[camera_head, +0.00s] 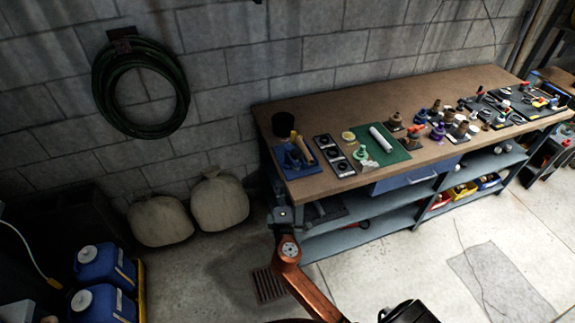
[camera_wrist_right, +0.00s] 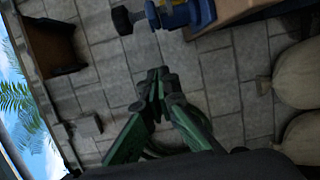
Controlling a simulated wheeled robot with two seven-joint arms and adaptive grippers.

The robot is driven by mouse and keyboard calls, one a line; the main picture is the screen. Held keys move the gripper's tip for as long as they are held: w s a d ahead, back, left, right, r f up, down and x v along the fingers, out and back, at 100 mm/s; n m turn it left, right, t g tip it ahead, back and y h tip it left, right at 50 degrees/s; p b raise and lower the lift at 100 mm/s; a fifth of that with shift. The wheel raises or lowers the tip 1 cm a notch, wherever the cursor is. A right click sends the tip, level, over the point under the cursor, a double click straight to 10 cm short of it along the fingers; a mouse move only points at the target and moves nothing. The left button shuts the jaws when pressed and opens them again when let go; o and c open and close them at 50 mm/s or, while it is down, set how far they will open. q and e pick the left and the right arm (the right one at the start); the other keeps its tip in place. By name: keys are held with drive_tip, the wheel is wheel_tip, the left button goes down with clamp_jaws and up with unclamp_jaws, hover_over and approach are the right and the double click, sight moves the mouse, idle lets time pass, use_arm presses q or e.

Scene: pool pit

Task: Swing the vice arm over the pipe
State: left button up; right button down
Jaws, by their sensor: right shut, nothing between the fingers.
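In the wrist view, a blue body (camera_wrist_right: 188,13) with a dark knob stands at the bench edge, at the top. I cannot tell how the vice arm lies. A white pipe-like piece (camera_head: 381,138) lies on a green mat. My right gripper (camera_wrist_right: 162,78) has green fingers with dark tips together, empty, and apart from the blue body. In the head view its fingers are hard to make out. My left gripper cannot be made out.
The bench top (camera_head: 340,95) is crowded with small fittings along its length. A coiled hose (camera_head: 102,85) hangs on the block wall. Two sacks (camera_head: 220,202) sit on the floor left of the bench. Blue jugs (camera_head: 105,265) stand at lower left. Floor before the bench is clear.

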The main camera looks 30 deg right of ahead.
use_arm(q)
drive_tip(key=shift+r, duration=0.25)
use_arm(e)
drive_tip(key=w+d, duration=0.8)
drive_tip(key=shift+d+f, duration=0.15)
drive_tip(key=shift+d, duration=0.1)
use_arm(q)
drive_tip(key=shift+w, duration=0.15)
